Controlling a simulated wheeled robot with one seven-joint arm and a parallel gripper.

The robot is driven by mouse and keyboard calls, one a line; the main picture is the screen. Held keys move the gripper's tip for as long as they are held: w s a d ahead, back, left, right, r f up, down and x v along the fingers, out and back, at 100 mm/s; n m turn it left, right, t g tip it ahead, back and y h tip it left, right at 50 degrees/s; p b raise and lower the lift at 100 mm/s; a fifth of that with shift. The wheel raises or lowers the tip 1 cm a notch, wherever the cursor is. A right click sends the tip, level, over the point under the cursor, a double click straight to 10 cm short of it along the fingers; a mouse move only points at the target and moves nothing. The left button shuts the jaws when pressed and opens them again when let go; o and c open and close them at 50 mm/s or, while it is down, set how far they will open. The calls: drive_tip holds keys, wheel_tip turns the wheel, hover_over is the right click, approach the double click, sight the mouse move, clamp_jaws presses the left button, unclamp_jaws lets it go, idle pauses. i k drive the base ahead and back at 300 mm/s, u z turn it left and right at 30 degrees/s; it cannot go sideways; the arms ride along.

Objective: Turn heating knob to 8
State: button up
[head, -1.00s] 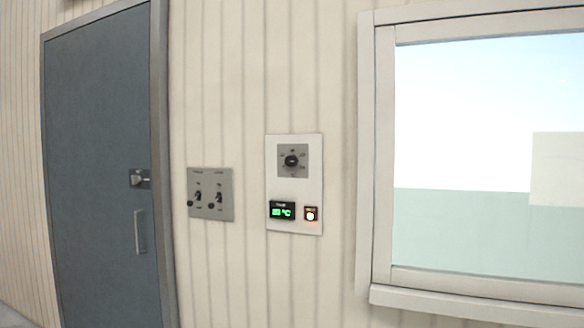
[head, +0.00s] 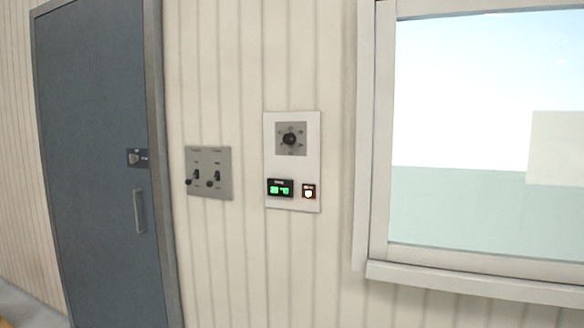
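The heating knob (head: 290,139) is a small black round knob on a grey square plate, in the upper part of a white panel (head: 270,165) on the wall. The marks around the knob are too small to read, so its setting cannot be told. Below it on the same panel are a green-lit temperature display (head: 280,188) and a small lit orange-white button or lamp (head: 309,192). My gripper is not in view.
A grey switch plate (head: 209,155) with two black toggles is left of the panel. A blue-grey door (head: 95,120) with a handle (head: 139,211) is farther left. A window with a pale frame (head: 378,150) and sill is on the right. Bare ribbed wall lies between them.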

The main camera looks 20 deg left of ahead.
sight(290, 139)
drive_tip(key=u, duration=0.45)
drive_tip(key=k, duration=0.55)
drive_tip(key=u, duration=0.95)
drive_tip(key=k, duration=0.75)
drive_tip(key=u, duration=1.05)
drive_tip(key=i, duration=1.75)
drive_tip(key=z, duration=0.55)
drive_tip(key=i, duration=1)
drive_tip(key=z, duration=1.1)
drive_tip(key=i, duration=0.55)
drive_tip(key=z, duration=0.25)
